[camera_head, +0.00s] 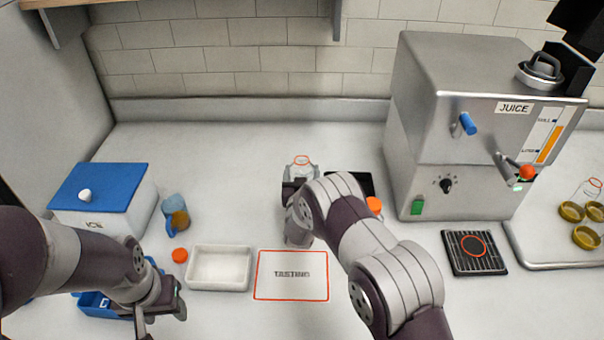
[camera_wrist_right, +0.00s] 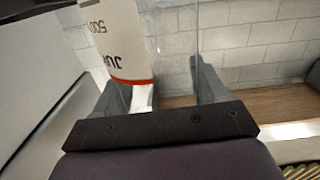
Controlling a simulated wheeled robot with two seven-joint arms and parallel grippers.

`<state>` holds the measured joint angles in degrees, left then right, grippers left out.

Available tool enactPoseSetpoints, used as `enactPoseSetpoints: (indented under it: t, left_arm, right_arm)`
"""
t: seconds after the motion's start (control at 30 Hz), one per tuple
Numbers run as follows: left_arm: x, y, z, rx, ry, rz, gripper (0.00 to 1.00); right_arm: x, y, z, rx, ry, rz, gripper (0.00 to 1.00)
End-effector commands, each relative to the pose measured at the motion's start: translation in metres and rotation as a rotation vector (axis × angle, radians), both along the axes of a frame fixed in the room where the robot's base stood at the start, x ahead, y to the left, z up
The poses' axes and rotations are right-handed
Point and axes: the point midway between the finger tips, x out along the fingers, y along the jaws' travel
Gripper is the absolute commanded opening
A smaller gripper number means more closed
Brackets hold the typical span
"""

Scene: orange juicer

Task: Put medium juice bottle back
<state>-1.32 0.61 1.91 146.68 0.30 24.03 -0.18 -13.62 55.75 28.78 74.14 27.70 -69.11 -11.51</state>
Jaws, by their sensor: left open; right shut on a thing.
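The juice bottle (camera_head: 301,161) is clear with a red-edged white label, partly hidden by my right gripper (camera_head: 298,190) near the middle of the counter. In the right wrist view the bottle's label (camera_wrist_right: 122,45) reads "500" and part of "JUICE". The clear bottle stands between the two fingers of my right gripper (camera_wrist_right: 165,95), which is shut on it. I cannot tell whether the bottle's base touches the counter. My left gripper (camera_head: 165,312) is open and empty at the lower left, near the blue tray (camera_head: 92,303).
The juicer (camera_head: 460,150) stands right of my right arm. A black tray (camera_head: 364,181) is partly hidden behind that arm. An ice box (camera_head: 100,200), blue-handled jug (camera_head: 175,213), white tray (camera_head: 219,287) and tasting mat (camera_head: 291,291) are left and front. Orange caps (camera_head: 180,254) lie about.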

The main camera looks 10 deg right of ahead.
Motion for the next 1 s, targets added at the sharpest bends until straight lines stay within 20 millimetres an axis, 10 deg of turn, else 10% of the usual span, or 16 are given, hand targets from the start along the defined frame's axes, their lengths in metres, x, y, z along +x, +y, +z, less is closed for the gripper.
enactPoseSetpoints:
  t: [0.1,0.13,0.2,0.57,1.0]
  left_arm:
    - [0.0,0.0,-0.005,0.0,0.0,0.0,0.51]
    - [0.0,0.0,-0.004,0.0,0.0,0.0,0.51]
    - [0.0,0.0,-0.003,0.0,0.0,0.0,0.51]
    - [0.0,0.0,0.001,0.0,0.0,0.0,0.51]
    - [0.0,0.0,-0.009,0.0,0.0,0.0,0.51]
  right_arm:
    - [0.0,0.0,-0.004,0.0,0.0,0.0,0.0]
    - [0.0,0.0,-0.003,0.0,0.0,0.0,0.79]
    - [0.0,0.0,-0.002,0.0,0.0,0.0,0.98]
    - [-0.002,0.001,0.001,0.0,0.001,0.001,0.98]
    - [-0.094,0.021,0.003,-0.001,0.001,0.003,0.98]
